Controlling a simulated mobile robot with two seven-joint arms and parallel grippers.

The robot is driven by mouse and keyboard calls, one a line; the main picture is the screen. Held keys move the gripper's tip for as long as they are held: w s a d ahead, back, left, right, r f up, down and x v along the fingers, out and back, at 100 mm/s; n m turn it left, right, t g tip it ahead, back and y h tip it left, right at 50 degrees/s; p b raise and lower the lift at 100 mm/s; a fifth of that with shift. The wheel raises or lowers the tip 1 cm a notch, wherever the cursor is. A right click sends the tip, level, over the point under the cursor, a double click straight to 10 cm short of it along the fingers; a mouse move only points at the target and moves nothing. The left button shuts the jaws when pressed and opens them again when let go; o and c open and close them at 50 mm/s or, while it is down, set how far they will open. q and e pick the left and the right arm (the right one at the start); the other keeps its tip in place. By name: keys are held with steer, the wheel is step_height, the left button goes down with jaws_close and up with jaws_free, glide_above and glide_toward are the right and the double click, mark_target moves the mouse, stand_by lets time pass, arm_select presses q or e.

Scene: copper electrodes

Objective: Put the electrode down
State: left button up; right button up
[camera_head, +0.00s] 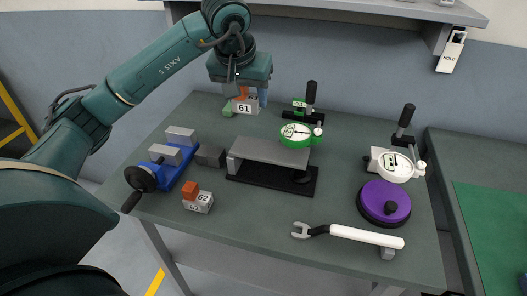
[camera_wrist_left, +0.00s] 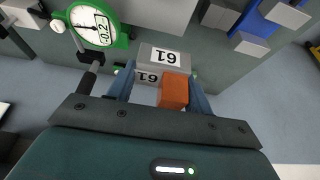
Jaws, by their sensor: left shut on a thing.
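My left gripper (camera_head: 243,93) points down over the back left of the workbench, shut on an electrode with a grey holder block labelled 61 (camera_head: 245,107) and an orange copper part. In the left wrist view the holder (camera_wrist_left: 164,56) and the orange part (camera_wrist_left: 174,92) sit between the blue fingers (camera_wrist_left: 160,88). I cannot tell whether the holder touches the bench top. A second electrode, with an orange top (camera_head: 190,189) on a grey numbered block (camera_head: 198,203), stands on the bench at front left. My right gripper is not in view.
A blue vise (camera_head: 172,171) with a black handle stands at the left edge. A grey raised plate (camera_head: 270,151), a green dial gauge (camera_head: 296,134), a white dial gauge (camera_head: 396,166), a purple round lidded object (camera_head: 384,201) and a white-handled wrench (camera_head: 350,232) occupy the bench (camera_head: 270,215).

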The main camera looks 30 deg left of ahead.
arm_select(q)
steer(key=shift+s+d+f, duration=0.1)
steer(key=shift+f, duration=0.05)
glide_toward(251, 142)
steer(key=x, duration=0.5)
steer(key=shift+f, duration=0.3)
steer(key=shift+f, duration=0.1)
steer(key=o, duration=1)
steer(key=shift+f, duration=0.15)
steer(key=shift+c, duration=0.2)
steer(key=o, duration=0.5)
steer(key=shift+c, duration=0.2)
